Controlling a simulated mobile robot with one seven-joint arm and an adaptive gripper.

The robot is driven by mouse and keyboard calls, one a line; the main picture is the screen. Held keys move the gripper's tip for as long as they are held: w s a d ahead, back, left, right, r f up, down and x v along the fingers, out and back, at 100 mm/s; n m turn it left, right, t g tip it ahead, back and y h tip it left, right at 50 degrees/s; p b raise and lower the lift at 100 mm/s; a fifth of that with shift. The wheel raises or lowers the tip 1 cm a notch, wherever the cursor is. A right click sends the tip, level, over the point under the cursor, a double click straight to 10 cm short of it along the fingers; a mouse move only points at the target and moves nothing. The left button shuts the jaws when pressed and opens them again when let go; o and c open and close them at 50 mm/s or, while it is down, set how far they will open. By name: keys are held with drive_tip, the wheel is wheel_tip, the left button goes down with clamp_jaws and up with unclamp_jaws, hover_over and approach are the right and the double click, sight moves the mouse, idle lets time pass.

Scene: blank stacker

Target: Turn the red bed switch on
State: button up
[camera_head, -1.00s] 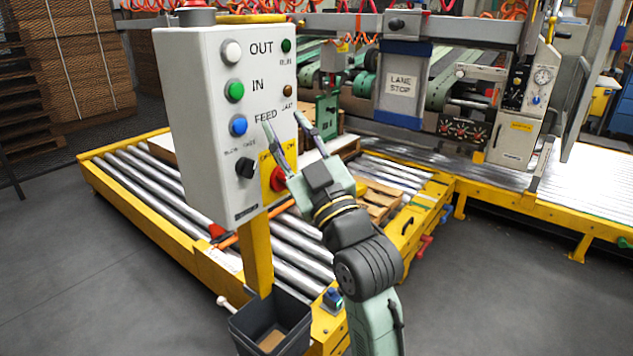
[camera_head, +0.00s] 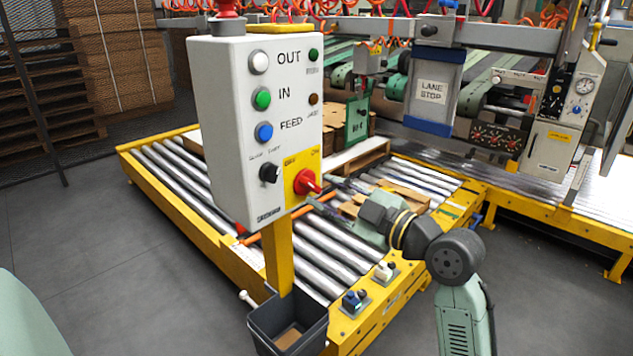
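The red switch (camera_head: 306,182) is a rotary knob on a yellow plate (camera_head: 290,178) at the lower right of the grey control box (camera_head: 235,130). The plate has OFF lettering at the left and ON at the right. The knob's exact angle is hard to tell. My gripper (camera_head: 321,190) comes from the right, with its fingers apart and pointing left at the knob. The fingertips are close to the knob's right side. I cannot tell whether they touch it. Nothing shows between the fingers.
A black selector (camera_head: 269,172) sits left of the red switch, below white, green and blue buttons (camera_head: 264,132). The box stands on a yellow post (camera_head: 278,255) above a dark bin (camera_head: 288,325). A roller conveyor (camera_head: 195,180) lies behind. Grey floor is free at left.

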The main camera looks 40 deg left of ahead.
sight(313, 187)
drive_tip(key=shift+w+a+p, duration=0.1)
drive_tip(key=shift+a+p, duration=0.25)
drive_tip(key=shift+a, duration=1.5)
drive_tip(key=shift+c, duration=0.5)
clamp_jaws()
